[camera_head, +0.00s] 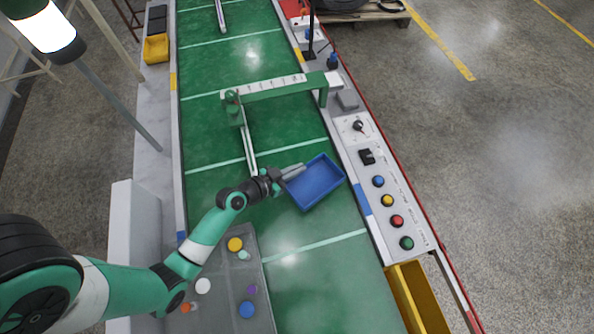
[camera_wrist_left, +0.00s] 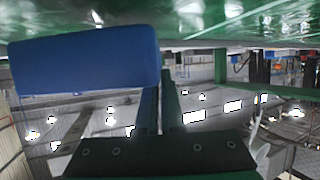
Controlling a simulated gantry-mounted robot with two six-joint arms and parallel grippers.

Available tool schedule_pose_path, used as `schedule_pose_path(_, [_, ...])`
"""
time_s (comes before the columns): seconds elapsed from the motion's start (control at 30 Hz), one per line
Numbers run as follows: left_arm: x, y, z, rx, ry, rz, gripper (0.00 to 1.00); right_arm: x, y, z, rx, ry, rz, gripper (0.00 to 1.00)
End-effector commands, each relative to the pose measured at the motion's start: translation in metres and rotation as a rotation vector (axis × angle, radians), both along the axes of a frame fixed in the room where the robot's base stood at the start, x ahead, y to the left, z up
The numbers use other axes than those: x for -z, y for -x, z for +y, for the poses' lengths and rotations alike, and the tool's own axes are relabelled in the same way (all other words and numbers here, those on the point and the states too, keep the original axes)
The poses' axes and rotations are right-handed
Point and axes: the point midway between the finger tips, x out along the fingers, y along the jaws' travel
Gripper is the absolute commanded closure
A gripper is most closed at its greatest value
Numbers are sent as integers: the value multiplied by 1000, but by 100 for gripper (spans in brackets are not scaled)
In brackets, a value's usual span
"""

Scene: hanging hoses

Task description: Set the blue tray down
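The blue tray (camera_head: 318,184) is an open, shallow box over the green conveyor belt (camera_head: 300,275), just left of the control panel. My left gripper (camera_head: 293,171) reaches in from the left with its fingers close together at the tray's upper-left edge. In the left wrist view, which looks upside down, the tray (camera_wrist_left: 85,60) covers the tip of one finger. The fingers (camera_wrist_left: 160,95) are shut on its edge. The tray looks slightly tilted there and is near the belt; I cannot tell whether it touches. My right gripper is in neither view.
A green frame with a white scale (camera_head: 270,88) spans the belt beyond the tray. The control panel (camera_head: 385,190) with several coloured buttons runs along the right. A grey tray of coloured discs (camera_head: 228,290) is at lower left. A yellow bin (camera_head: 418,298) is at lower right. The belt nearer the camera is clear.

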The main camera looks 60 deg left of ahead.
Motion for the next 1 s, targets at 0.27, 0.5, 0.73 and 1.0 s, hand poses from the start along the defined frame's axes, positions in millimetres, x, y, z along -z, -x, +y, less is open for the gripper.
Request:
schedule_pose_path(0.27, [36, -2, 3, 0, 1, -1, 100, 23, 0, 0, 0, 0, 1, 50])
schedule_pose_path(0.5, [37, -2, 3, 0, 0, -1, 100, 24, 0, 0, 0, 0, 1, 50])
schedule_pose_path(0.73, [37, -2, 3, 0, 1, 0, 66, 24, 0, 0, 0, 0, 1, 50])
schedule_pose_path(1.0, [36, -2, 3, 0, 1, 0, 66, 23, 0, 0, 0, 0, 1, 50])
